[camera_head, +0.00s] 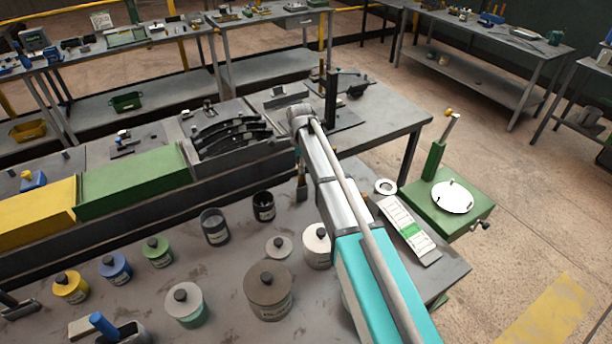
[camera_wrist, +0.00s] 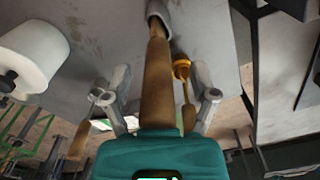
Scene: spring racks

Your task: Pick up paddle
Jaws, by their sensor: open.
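In the wrist view my gripper (camera_wrist: 163,97) is open, its two grey fingers spread apart. A long brown wooden handle (camera_wrist: 156,75), which looks like the paddle, runs between the fingers, with a grey end at the top of the picture. I see no finger clearly pressed on it. In the head view a small brown and dark upright piece (camera_head: 301,182) shows just left of my arm; I cannot tell for certain that it is the same thing. My arm hides most of the gripper there.
A yellow-topped tool (camera_wrist: 181,70) is close beside the handle on its right. A white cylinder (camera_wrist: 30,58) is at the left. On the bench, a dark can (camera_head: 264,206), a grey can (camera_head: 215,227) and several lidded jars stand left of my arm.

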